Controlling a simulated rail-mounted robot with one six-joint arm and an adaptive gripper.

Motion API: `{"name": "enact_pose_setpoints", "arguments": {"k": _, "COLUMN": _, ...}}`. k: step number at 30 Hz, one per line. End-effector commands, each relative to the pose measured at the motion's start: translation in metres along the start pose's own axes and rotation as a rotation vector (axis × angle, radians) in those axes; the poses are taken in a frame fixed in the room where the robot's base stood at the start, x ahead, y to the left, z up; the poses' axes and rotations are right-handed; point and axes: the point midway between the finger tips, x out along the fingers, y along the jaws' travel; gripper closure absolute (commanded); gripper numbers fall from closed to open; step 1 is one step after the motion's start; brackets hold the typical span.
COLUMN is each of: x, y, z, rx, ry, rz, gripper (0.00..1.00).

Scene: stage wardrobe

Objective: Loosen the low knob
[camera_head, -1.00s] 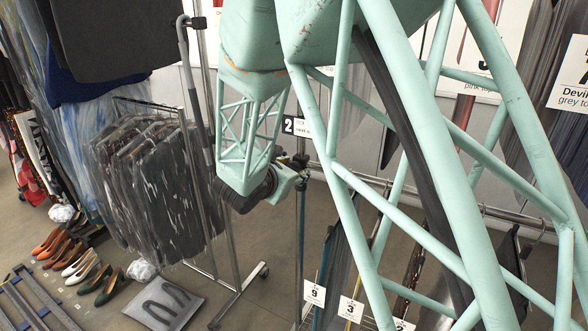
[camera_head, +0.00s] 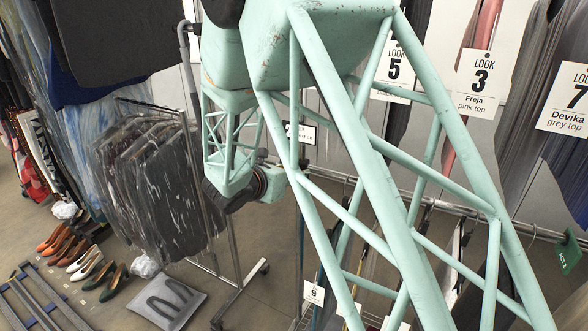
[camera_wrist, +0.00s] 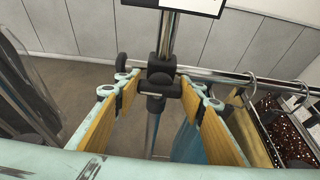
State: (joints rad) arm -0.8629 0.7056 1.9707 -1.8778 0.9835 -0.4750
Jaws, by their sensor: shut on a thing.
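In the wrist view a chrome upright pole (camera_wrist: 168,35) carries a black clamp (camera_wrist: 161,65). A dark, wide low knob (camera_wrist: 160,88) sticks out from the clamp between my fingers. In the head view my pale green arm covers the clamp, the knob and the fingertips.
In the wrist view a chrome rail (camera_wrist: 230,76) with hangers runs right from the clamp, with garments close to my right finger. A white sign (camera_wrist: 190,5) is above. In the head view a rack of bagged dark garments (camera_head: 155,185) stands left, with shoes below.

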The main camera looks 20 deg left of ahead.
Motion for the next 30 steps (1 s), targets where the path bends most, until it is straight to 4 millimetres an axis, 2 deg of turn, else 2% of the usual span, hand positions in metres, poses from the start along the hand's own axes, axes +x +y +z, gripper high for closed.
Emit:
{"name": "enact_pose_setpoints", "arguments": {"k": 12, "x": 0.0001, "y": 0.0001, "z": 0.0002, "rx": -0.020, "ry": 0.000, "rz": -0.008, "gripper": 0.74}}
{"name": "enact_pose_setpoints", "arguments": {"k": 13, "x": 0.0001, "y": 0.0001, "z": 0.0002, "rx": -0.020, "ry": 0.000, "rz": -0.008, "gripper": 0.61}}
{"name": "enact_pose_setpoints", "arguments": {"k": 18, "x": 0.0001, "y": 0.0001, "z": 0.0001, "rx": -0.020, "ry": 0.000, "rz": -0.008, "gripper": 0.49}}
{"name": "enact_pose_setpoints", "arguments": {"k": 30, "x": -0.0025, "y": 0.0003, "z": 0.0001, "rx": -0.019, "ry": 0.000, "rz": -0.008, "gripper": 0.49}}
